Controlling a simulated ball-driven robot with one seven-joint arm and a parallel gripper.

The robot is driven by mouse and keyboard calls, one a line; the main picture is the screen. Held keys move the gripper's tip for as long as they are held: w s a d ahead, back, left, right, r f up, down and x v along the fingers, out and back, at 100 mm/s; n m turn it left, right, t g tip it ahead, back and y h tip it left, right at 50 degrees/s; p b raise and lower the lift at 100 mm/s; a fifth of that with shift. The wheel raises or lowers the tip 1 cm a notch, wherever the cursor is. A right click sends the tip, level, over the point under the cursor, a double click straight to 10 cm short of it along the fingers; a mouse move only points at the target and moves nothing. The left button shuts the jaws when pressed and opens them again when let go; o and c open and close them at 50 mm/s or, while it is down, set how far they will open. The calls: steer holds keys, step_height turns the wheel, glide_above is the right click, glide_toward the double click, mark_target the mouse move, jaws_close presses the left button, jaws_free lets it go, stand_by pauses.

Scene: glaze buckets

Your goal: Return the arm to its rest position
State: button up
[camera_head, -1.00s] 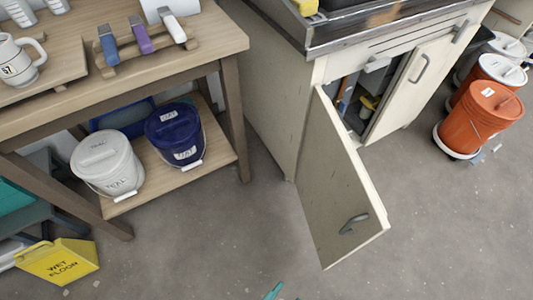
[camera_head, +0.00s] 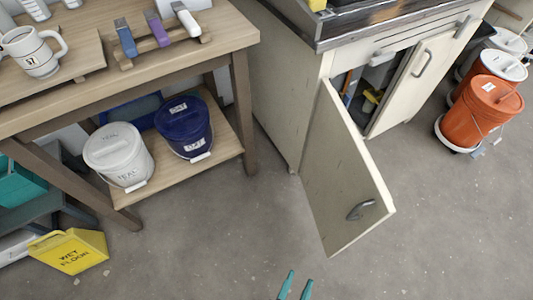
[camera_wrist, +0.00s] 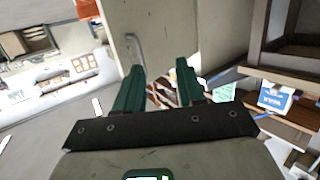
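My gripper (camera_head: 295,287) shows at the bottom edge of the head view as two teal fingertips, above bare floor and in front of the open cabinet door (camera_head: 343,180). In the wrist view my gripper (camera_wrist: 160,85) has its two green fingers apart with nothing held between them. The cabinet door also shows behind the fingers in the wrist view (camera_wrist: 190,30). The rest of my arm is out of the head view.
The wooden table (camera_head: 235,35) holds a mug (camera_head: 35,50). Its lower shelf (camera_head: 222,150) bears a white bucket (camera_head: 118,155) and a blue bucket (camera_head: 184,128). Orange buckets (camera_head: 482,110) stand right. Floor between is clear.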

steer(key=w+d+f+n+g+y+p, duration=0.1)
steer(key=d+n+g+y+p, duration=0.15)
steer(key=d+y, duration=0.2)
steer(key=w+d+n+g+y+p, duration=0.2)
steer(key=d+n+g+y, duration=0.1)
steer(key=d, duration=0.3)
steer(key=s+d+r+g+p, duration=0.4)
steer(key=d+r+g, duration=0.4)
steer(key=r, duration=0.5)
steer(key=shift+d+r+m+h, duration=0.25)
steer(key=shift+d+m+h, duration=0.1)
steer(key=shift+d, duration=0.55)
